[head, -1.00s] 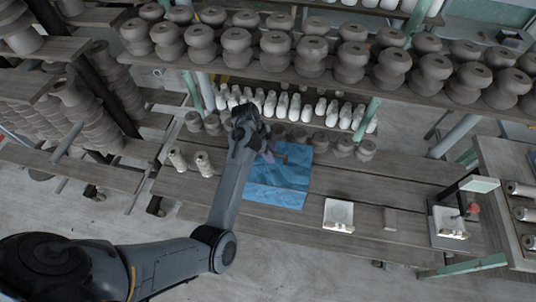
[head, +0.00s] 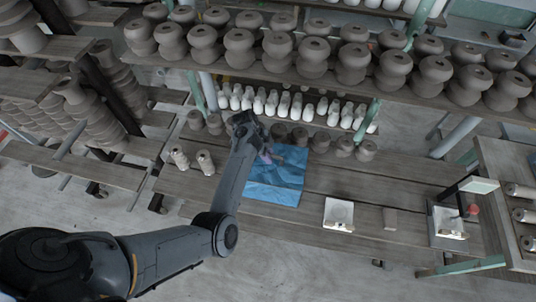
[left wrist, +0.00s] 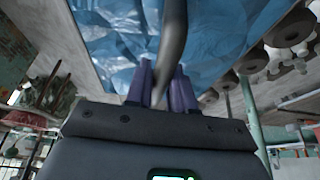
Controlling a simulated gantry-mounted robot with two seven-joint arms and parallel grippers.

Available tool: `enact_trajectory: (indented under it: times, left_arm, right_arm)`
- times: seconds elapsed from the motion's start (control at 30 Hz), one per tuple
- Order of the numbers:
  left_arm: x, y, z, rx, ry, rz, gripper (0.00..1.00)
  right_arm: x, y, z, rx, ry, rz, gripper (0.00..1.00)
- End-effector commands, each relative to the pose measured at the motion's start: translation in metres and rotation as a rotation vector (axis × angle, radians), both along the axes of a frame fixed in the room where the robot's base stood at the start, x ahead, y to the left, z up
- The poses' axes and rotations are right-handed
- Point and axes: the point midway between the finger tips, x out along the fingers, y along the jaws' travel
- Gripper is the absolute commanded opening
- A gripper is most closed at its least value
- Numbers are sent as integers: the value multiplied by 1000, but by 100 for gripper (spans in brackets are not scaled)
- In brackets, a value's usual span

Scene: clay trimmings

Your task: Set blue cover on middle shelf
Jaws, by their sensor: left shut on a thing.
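The blue cover (head: 274,190) lies flat and creased on the wooden bench. It also fills the upper part of the left wrist view (left wrist: 118,40). My left gripper (head: 268,156) is over the cover's upper left part in the head view. In the left wrist view its purple fingers (left wrist: 163,86) are shut on a smooth grey curved strip (left wrist: 174,35), which stands out against the cover. I cannot tell what the strip is. Which board counts as the middle shelf is unclear; one shelf (head: 330,83) carries grey pots. My right gripper is not in view.
Two pale bobbin-shaped pieces (head: 205,162) stand left of the cover. Small grey pots (head: 345,146) and rows of white pieces (head: 285,104) stand behind it. A white square dish (head: 338,213) and a small block (head: 390,218) sit on the bench at right. Bench boards between are clear.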

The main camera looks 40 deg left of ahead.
Motion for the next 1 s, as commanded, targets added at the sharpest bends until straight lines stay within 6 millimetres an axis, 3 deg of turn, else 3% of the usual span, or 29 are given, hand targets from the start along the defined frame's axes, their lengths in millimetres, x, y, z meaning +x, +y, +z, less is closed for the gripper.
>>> enact_trajectory:
  times: [0.17,0.2,0.33,0.77,1.0]
  left_arm:
    - [0,0,-3,0,-1,0,0]
    - [0,0,-3,0,0,1,27]
    - [0,0,-3,0,0,1,47]
    - [-1,1,3,0,-1,0,48]
    - [-6,14,34,3,-3,2,48]
  right_arm:
    - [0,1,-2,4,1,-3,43]
    - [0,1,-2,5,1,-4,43]
    - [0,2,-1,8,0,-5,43]
    - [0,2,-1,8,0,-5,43]
    - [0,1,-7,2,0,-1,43]
